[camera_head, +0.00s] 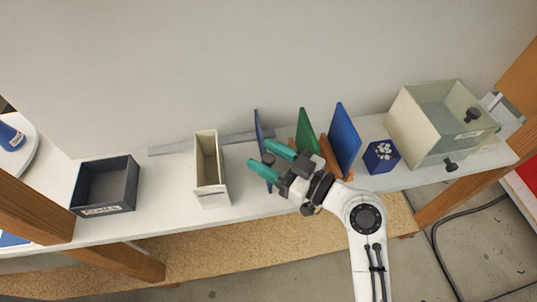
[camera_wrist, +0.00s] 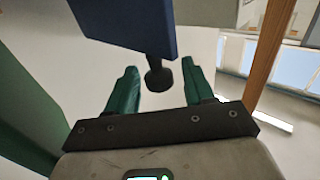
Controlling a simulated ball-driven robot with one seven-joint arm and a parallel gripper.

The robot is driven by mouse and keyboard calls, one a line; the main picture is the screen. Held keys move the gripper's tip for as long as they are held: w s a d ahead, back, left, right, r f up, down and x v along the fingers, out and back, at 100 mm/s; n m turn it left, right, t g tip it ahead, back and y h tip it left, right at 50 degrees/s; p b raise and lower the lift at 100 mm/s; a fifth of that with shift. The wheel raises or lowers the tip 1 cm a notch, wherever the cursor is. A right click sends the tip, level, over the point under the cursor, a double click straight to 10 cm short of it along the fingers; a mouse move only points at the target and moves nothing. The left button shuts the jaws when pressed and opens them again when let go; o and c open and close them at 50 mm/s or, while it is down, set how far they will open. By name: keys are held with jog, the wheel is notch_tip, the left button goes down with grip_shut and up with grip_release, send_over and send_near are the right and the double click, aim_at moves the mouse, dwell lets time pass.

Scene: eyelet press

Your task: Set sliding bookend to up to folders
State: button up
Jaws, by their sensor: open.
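The sliding bookend (camera_head: 260,130) is an upright blue plate with a dark knob (camera_head: 268,159), standing on the shelf left of the folders. A green folder (camera_head: 307,133) and a blue folder (camera_head: 345,138) lean in an orange-brown holder (camera_head: 330,158). A clear gap lies between bookend and green folder. My gripper (camera_head: 258,154) has teal fingers, open, at the bookend's front. In the wrist view, the knob (camera_wrist: 158,78) sits between the open fingertips with room on both sides, and the bookend plate (camera_wrist: 125,25) is above it. I cannot tell whether anything touches.
A long grey rail (camera_head: 175,148) runs along the back of the white shelf. A white file box (camera_head: 212,185) and a dark tray (camera_head: 105,190) stand left. A small blue box (camera_head: 381,156) and a large beige bin (camera_head: 430,150) stand right of the folders.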

aim_at(220, 172)
jog(key=shift+c, duration=0.4)
grip_shut()
jog(key=s+a, duration=0.1)
jog(key=a, duration=0.2)
jog(key=s+a+b, duration=0.1)
jog(key=a, duration=0.2)
jog(key=s+a, duration=0.1)
jog(key=a, duration=0.2)
jog(key=shift+a+b, duration=0.3)
jog(key=shift+b, duration=0.05)
jog(key=shift+o, duration=0.4)
grip_release()
jog(key=shift+a, duration=0.15)
